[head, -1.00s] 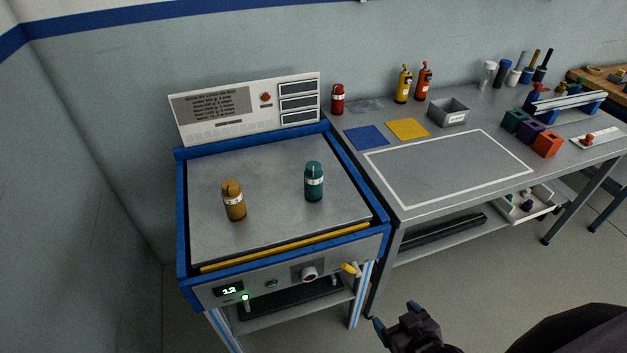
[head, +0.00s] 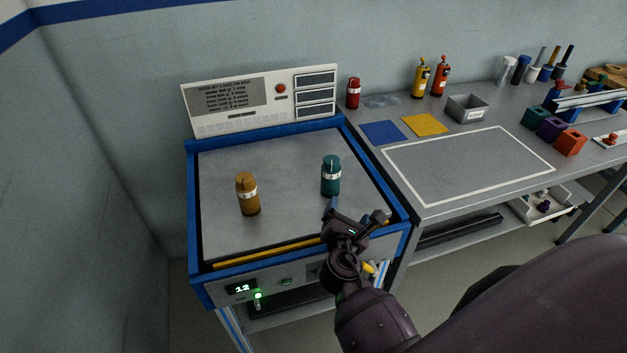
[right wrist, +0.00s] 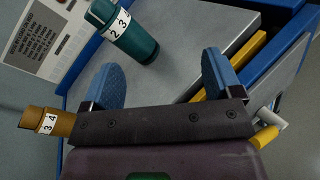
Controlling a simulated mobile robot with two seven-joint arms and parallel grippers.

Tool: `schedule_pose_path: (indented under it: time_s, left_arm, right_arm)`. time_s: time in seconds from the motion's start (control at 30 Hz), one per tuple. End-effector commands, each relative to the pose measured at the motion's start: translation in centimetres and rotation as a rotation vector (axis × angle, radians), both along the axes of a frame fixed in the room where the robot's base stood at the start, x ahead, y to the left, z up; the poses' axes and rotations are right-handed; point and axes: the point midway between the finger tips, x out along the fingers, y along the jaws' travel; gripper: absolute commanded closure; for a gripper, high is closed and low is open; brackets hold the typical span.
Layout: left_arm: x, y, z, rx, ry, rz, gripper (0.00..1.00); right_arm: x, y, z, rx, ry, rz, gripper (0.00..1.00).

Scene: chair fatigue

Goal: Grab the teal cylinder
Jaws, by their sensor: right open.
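The teal cylinder (head: 331,178) stands upright on the grey plate (head: 222,218) of the blue-framed machine, right of the mustard cylinder (head: 247,196). My right gripper (head: 356,212) is open and empty over the plate's front right edge, just in front of the teal cylinder and apart from it. In the right wrist view the teal cylinder (right wrist: 122,34), with a white label reading 1 2 3, lies beyond the two blue fingertips (right wrist: 160,76). The mustard cylinder (right wrist: 48,122) shows at the left there, its label showing 3 4. My left gripper is out of view.
A control panel (head: 225,101) stands at the back of the machine. A red cylinder (head: 353,93), blue mat (head: 383,132), yellow mat (head: 425,124) and grey bin (head: 467,108) are on the bench to the right. The white-outlined bench area (head: 465,165) is clear.

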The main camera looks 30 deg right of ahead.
Motion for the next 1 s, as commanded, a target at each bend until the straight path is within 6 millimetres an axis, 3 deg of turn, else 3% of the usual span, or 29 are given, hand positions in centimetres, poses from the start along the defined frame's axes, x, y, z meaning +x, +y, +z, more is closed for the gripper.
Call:
schedule_pose_path:
  time_s: [0.1, 0.3, 0.7, 1.0]
  left_arm:
    - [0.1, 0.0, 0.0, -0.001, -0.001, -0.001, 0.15]
    - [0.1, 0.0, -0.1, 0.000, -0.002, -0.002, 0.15]
    - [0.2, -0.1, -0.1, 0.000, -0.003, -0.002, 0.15]
    - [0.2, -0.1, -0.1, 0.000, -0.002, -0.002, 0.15]
  right_arm:
    - [2.4, 1.4, 0.6, -0.220, 0.096, 0.063, 0.15]
    - [4.2, 2.7, 1.0, -0.418, 0.187, 0.113, 0.15]
    - [8.1, 0.0, 1.1, -0.438, 0.194, 0.119, 0.15]
    - [9.7, -1.4, 1.4, -0.437, 0.193, 0.118, 0.15]
